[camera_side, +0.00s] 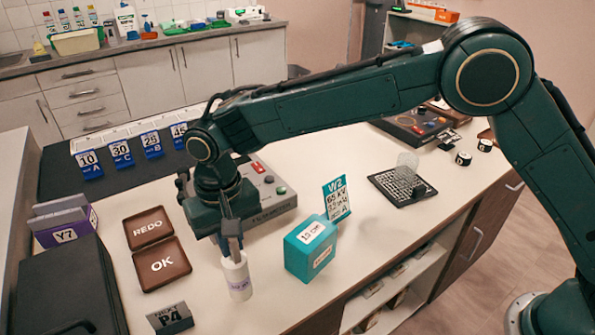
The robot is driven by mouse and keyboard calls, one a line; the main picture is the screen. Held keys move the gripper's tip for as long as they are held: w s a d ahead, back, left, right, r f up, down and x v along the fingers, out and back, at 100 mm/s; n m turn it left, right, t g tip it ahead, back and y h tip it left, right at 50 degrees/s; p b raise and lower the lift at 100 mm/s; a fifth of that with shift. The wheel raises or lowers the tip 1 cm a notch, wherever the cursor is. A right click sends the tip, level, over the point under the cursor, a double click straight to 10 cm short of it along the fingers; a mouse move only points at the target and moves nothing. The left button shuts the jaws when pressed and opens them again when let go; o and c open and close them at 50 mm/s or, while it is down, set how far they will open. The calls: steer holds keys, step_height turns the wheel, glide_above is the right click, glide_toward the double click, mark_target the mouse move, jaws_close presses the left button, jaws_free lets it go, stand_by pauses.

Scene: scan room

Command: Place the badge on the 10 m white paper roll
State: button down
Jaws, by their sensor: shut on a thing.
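My gripper (232,250) points down at the front of the white counter, its fingers closed at the top of a small upright white cylinder (238,279) with purple print too small to read. The cylinder stands on or just above the counter; I cannot tell which. I cannot make out a thing clearly marked as the badge, nor a label reading 10 m. Two small black-and-white round items (463,158) lie at the far right; I cannot tell what they are.
A teal box (310,248) and teal W2 card (337,199) stand just right of my gripper. Brown REDO (149,228) and OK (162,264) trays lie left. A grey control box (270,192) is behind. A black grid (388,184) bears a clear cylinder. Blue number tags (88,164) stand behind.

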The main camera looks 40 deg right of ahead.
steer(key=shift+f, duration=0.35)
steer(key=shift+f, duration=0.1)
steer(key=c, duration=1.5)
jaws_free()
steer(key=shift+o, duration=0.2)
step_height(320, 180, up, 12)
steer(key=shift+f, duration=0.2)
steer(key=shift+r, duration=0.35)
